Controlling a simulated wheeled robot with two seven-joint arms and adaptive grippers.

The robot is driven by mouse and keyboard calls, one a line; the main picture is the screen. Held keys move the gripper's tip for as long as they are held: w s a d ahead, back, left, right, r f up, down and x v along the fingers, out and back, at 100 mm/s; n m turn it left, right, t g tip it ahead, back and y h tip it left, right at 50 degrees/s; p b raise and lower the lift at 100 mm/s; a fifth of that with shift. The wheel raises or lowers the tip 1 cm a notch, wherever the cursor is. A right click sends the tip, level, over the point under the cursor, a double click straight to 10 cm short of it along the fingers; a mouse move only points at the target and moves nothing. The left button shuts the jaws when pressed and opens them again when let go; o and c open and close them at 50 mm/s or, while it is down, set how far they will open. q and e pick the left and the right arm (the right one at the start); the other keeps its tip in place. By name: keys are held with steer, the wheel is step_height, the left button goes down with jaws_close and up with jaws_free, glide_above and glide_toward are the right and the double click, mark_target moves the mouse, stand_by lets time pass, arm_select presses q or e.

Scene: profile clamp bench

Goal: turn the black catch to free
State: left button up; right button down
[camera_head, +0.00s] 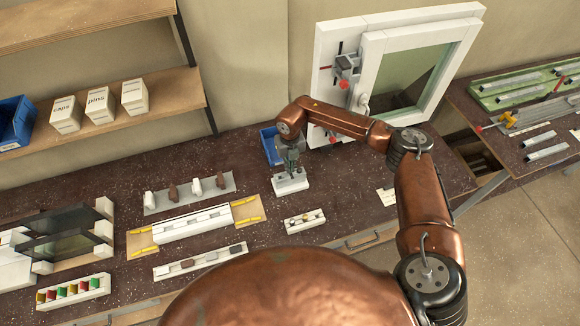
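My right gripper (289,164) points down onto a small white block (291,186) on the dark speckled bench. Its fingers reach the top of the block, and their gap is too small to read. I cannot make out a black catch for sure; the gripper hides part of the block's top. A white window frame (376,28) stands behind, with a grey metal clamp (347,66) and red parts on its left side. My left gripper is not in view.
A blue bin (270,146) stands close behind the block. A small white rack (305,221) lies in front, and a long white profile (193,224) lies to the left. A wooden shelf with white boxes (100,105) hangs at the upper left.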

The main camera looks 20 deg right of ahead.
steer(key=c, duration=2.6)
jaws_free()
steer(key=shift+w+d+r, duration=0.1)
steer(key=shift+c, duration=0.2)
steer(key=o, duration=0.4)
steer(key=shift+o, duration=0.2)
step_height(320, 180, up, 12)
